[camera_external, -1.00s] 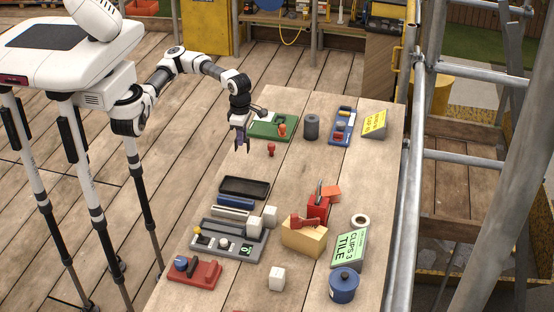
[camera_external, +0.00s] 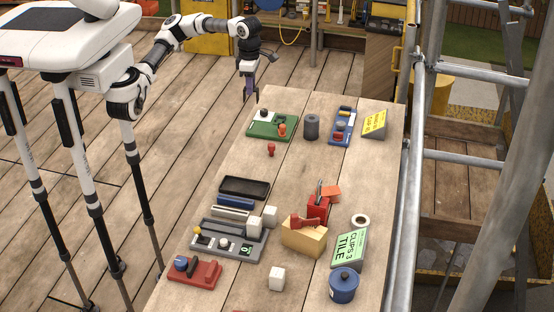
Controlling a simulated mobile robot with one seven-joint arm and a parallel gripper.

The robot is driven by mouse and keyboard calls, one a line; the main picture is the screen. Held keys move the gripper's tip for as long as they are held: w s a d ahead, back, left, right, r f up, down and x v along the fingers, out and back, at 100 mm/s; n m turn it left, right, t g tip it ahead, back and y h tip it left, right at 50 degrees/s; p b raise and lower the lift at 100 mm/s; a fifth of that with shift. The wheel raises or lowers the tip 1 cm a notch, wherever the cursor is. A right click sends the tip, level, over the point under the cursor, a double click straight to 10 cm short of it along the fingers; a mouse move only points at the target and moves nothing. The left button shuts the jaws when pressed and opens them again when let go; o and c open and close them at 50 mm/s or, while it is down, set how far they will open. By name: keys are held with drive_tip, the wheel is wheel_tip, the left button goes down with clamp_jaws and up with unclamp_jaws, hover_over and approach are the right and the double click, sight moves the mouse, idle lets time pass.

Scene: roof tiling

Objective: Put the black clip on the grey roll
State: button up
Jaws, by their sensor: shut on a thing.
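The grey roll (camera_external: 311,127) is a dark grey cylinder standing upright on the table, between a green board and a blue tray. My gripper (camera_external: 251,97) points down by the table's far left corner, to the left of the roll and apart from it. Its jaws are shut on a small dark thing. This thing is too small to make out against the dark fingers, so I cannot tell for sure that it is the black clip. I see no separate black clip lying on the table.
The green board (camera_external: 281,131) with small knobs lies close to my gripper. A blue tray (camera_external: 334,139) and a yellow sign (camera_external: 374,124) stand right of the roll. A black tray (camera_external: 228,193), a grey tray (camera_external: 214,251) and a wooden block (camera_external: 305,240) stand nearer.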

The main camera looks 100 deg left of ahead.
drive_tip(key=w+a+f+n, duration=0.3)
drive_tip(key=w+a, duration=0.7)
drive_tip(key=w, duration=0.2)
drive_tip(key=n, duration=0.5)
hover_over(312, 118)
wheel_tip(312, 118, down, 16)
drive_tip(key=shift+f, duration=0.1)
drive_tip(key=shift+s, duration=0.1)
drive_tip(key=shift+f, duration=0.1)
drive_tip(key=o, duration=1)
drive_tip(key=shift+c, duration=0.2)
drive_tip(key=shift+o, duration=0.2)
